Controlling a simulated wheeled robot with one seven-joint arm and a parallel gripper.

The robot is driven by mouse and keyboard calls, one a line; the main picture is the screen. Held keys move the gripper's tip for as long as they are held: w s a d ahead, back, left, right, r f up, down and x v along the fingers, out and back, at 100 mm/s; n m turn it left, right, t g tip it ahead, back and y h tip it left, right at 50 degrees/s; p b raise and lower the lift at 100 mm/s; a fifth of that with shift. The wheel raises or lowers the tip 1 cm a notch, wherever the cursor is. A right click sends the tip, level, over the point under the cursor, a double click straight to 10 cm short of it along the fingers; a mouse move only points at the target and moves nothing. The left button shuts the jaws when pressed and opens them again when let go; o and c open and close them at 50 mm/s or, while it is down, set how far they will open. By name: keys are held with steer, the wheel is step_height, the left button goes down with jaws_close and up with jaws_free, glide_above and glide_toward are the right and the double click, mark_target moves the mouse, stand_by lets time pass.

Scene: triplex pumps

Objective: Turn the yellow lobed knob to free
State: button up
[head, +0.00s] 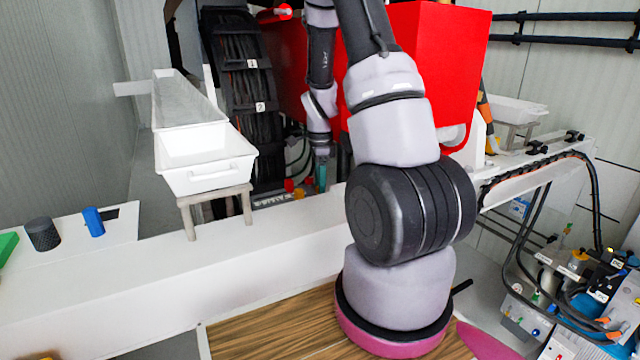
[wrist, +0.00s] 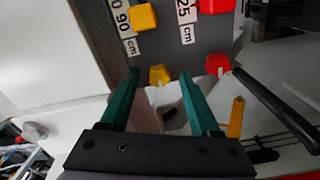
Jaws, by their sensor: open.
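In the wrist view, a yellow knob (wrist: 159,75) with a faceted or lobed outline shows between my green fingertips, near the lower edge of a dark panel. My gripper (wrist: 160,78) is open, one finger on each side of it in the picture; I cannot tell whether they touch. A second yellow knob (wrist: 143,17) sits higher on the panel beside a "90 cm" label. In the head view, my gripper (head: 320,172) points down by the red housing, with small red and yellow parts beside it. The knob's turn position is too small to read.
Red knobs (wrist: 216,63) lie right of the fingers, another (wrist: 217,5) above, by a "25 cm" label. A yellow bar (wrist: 236,117) and a black rod (wrist: 275,110) are at the right. A white trough (head: 205,160) and red housing (head: 440,70) flank my arm.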

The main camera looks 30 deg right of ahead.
jaws_close()
steer(key=shift+n, duration=0.4)
steer(key=n, duration=0.3)
steer(key=shift+n, duration=0.4)
steer(key=n, duration=1.3)
